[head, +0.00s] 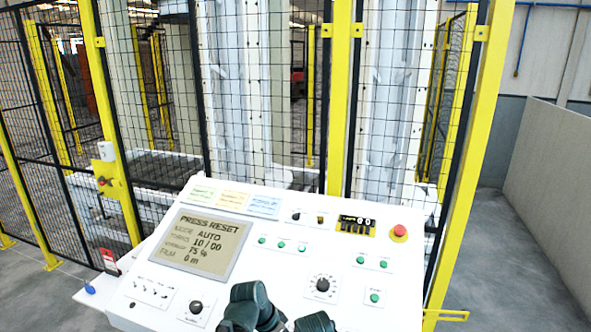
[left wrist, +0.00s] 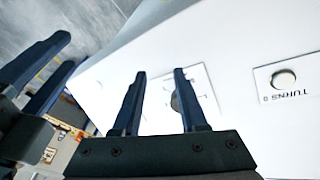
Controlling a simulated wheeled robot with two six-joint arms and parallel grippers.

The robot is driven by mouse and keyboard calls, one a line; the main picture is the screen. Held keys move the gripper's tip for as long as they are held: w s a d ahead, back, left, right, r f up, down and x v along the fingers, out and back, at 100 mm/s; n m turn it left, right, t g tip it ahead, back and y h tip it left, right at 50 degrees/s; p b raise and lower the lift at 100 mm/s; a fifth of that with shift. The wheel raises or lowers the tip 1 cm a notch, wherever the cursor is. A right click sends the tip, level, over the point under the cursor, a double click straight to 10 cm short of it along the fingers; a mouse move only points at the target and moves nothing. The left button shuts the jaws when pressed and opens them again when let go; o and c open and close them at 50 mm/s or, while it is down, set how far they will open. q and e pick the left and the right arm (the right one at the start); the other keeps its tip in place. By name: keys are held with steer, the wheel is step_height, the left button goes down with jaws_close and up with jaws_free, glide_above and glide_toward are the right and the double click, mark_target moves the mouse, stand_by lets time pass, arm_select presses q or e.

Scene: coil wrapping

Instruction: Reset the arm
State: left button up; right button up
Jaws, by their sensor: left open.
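The white control panel (head: 275,285) fills the lower middle of the head view. Its screen (head: 206,243) reads PRESS RESET, AUTO, 10/00, 75 % and film 0 m. Several green buttons (head: 281,245) sit on it, their labels too small to read. My left gripper (left wrist: 160,73) is open and empty in the left wrist view, its fingers in front of the white panel, near a partly hidden dark knob. Two dark finger-like parts at that view's left edge look like my right gripper (left wrist: 69,52). Dark gripper parts also show at the panel's lower edge in the head view.
A TURNS knob (left wrist: 283,78) shows in the left wrist view. Yellow-posted mesh fencing (head: 340,90) stands behind the panel. Grey floor (head: 500,250) is clear at right.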

arm_select(q)
steer(key=s+a+f+n+y+b, duration=0.2)
steer(key=s+f, duration=0.2)
steer(key=s, duration=0.1)
steer(key=s+a+f+n+g+y+b, duration=0.1)
steer(key=s+f+n+y+b, duration=0.2)
steer(key=s, duration=0.3)
steer(key=shift+s+a+f+g+y, duration=0.15)
steer(key=shift+a+f+g+y, duration=0.2)
steer(key=shift+f, duration=0.35)
arm_select(e)
step_height(320, 180, down, 7)
arm_select(q)
steer(key=shift+c, duration=0.4)
